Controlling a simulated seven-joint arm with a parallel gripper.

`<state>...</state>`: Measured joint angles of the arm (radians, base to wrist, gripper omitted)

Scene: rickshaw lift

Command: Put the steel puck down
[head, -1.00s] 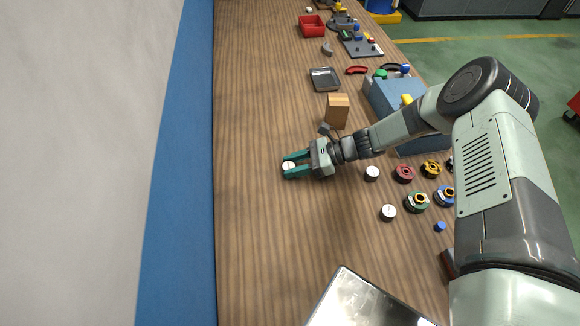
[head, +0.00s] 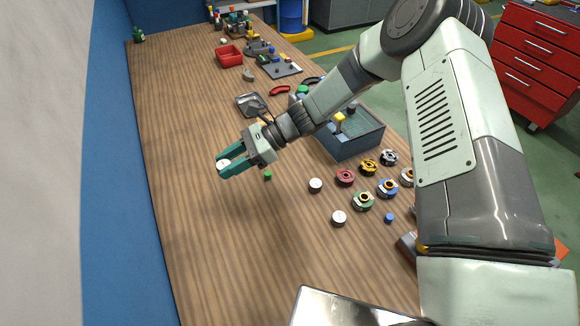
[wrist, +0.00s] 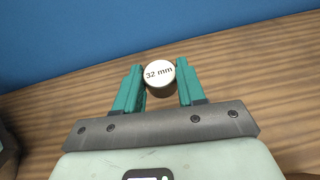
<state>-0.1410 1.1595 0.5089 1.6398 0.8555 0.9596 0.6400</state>
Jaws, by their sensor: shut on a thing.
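The steel puck (head: 223,164) is a short round piece with a pale top, held between the teal fingers of my gripper (head: 232,164). In the wrist view the puck (wrist: 159,76) shows its "32 mm" label, and my gripper (wrist: 160,88) has one finger on each side of it. The gripper is shut on the puck and appears raised above the wooden table (head: 200,240), with a dark shadow below and to the right. Two similar steel pucks, one at the upper left (head: 316,186) and one at the lower right (head: 339,218), stand on the table to the right.
Several coloured ring pieces, including a red one (head: 345,177), stand near the right edge. A blue-grey box (head: 352,143) and a dark tray (head: 250,104) lie beyond the arm. A small green piece (head: 267,175) sits near the gripper. The table's left front is clear.

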